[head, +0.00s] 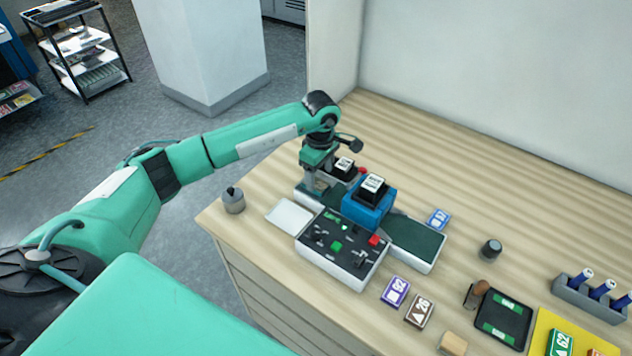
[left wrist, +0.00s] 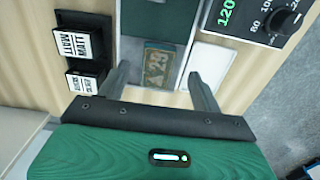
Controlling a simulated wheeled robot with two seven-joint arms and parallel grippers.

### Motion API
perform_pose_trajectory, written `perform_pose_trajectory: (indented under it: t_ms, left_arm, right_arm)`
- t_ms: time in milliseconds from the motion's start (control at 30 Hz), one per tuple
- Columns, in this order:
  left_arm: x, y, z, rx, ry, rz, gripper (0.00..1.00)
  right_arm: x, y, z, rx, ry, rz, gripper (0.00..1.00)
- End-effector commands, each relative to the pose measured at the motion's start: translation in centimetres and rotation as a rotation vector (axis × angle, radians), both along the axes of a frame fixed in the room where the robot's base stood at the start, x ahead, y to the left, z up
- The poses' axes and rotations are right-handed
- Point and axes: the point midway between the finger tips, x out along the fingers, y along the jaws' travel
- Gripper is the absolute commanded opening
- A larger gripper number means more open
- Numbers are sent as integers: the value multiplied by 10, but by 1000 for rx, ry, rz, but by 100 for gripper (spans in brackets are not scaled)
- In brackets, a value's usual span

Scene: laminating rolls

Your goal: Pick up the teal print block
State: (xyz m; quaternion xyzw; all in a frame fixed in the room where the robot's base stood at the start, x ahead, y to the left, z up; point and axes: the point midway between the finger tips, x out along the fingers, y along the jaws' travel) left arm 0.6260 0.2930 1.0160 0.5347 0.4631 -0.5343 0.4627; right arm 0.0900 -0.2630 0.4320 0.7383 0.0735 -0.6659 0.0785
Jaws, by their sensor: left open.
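The print block (left wrist: 158,66), with a worn teal and brown face, lies in the pale end bay of the laminating machine (head: 345,250). In the left wrist view it sits between and just beyond the two fingers of my left gripper (left wrist: 158,80). The fingers are apart, with a gap on each side of the block. In the head view my left gripper (head: 318,184) points down over the far left end of the machine and hides the block. My right gripper is in neither view.
A blue press unit (head: 369,203) stands close right of my left gripper. A white tray (head: 289,217) and a grey weight (head: 233,201) are near the left edge. Purple (head: 395,291) and brown (head: 419,310) numbered blocks lie in front.

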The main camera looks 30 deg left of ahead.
Motion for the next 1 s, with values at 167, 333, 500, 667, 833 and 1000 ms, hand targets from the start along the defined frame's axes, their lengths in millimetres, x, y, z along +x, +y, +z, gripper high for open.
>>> perform_pose_trajectory:
  t_ms: [167,333,500,667,833,1000]
  left_arm:
    - [1,0,-20,-1,5,1,66]
    - [2,0,-37,-1,2,0,66]
    - [2,0,-39,-1,0,0,66]
    - [2,0,-38,0,0,0,47]
    - [2,0,-38,0,0,0,18]
    - [2,0,-38,0,0,0,18]
  right_arm:
    - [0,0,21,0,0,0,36]
    - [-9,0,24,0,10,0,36]
    - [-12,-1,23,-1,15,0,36]
    - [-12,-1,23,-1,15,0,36]
    - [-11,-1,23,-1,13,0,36]
    - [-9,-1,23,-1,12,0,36]
